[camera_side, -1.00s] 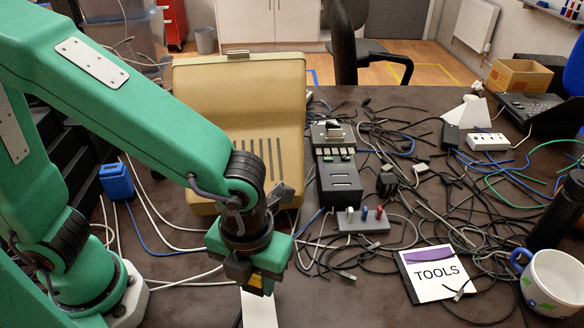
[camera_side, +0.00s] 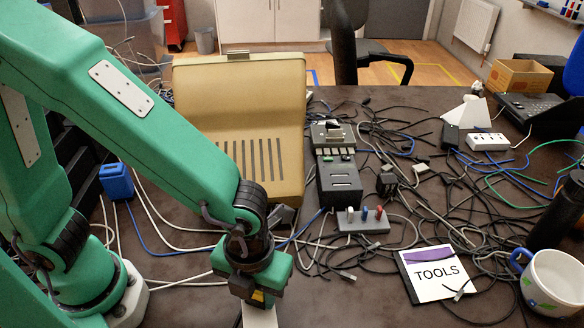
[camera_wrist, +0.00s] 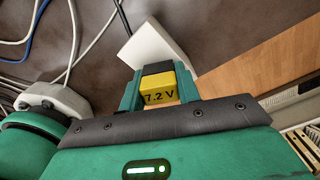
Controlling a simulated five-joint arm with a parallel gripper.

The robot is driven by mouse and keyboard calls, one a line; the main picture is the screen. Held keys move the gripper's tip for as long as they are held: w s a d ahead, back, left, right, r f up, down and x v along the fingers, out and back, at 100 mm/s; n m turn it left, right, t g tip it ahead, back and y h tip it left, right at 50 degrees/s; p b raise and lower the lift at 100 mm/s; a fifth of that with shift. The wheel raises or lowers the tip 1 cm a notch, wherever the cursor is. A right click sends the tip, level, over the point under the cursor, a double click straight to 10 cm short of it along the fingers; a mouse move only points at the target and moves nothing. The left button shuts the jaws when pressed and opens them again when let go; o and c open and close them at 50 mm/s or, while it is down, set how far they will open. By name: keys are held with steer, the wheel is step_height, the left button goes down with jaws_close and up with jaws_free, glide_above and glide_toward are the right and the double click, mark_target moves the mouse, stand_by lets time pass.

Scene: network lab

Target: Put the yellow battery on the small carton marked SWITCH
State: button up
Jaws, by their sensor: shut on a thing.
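My gripper (camera_side: 256,294) is shut on the yellow battery (camera_wrist: 154,97), which has a black end and reads "7.2 V" in the wrist view. Only a small yellow patch of the battery (camera_side: 258,297) shows in the side view. A small white carton (camera_side: 260,316) is just below my gripper at the bottom edge of the side view, mostly hidden. It also shows beyond the battery in the wrist view (camera_wrist: 160,42). No SWITCH marking is readable on it. I cannot tell whether the battery touches it.
A white and purple piece marked TOOLS (camera_side: 437,272) lies to the right, near a white mug (camera_side: 553,285). Tangled cables cover the table's middle and right. A grey strip with coloured plugs (camera_side: 362,222) and a beige case (camera_side: 240,95) stand behind my gripper.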

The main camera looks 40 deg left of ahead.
steer(key=shift+f, duration=0.1)
steer(key=o, duration=1)
step_height(320, 180, up, 12)
steer(key=shift+a, duration=0.1)
stand_by(0.7)
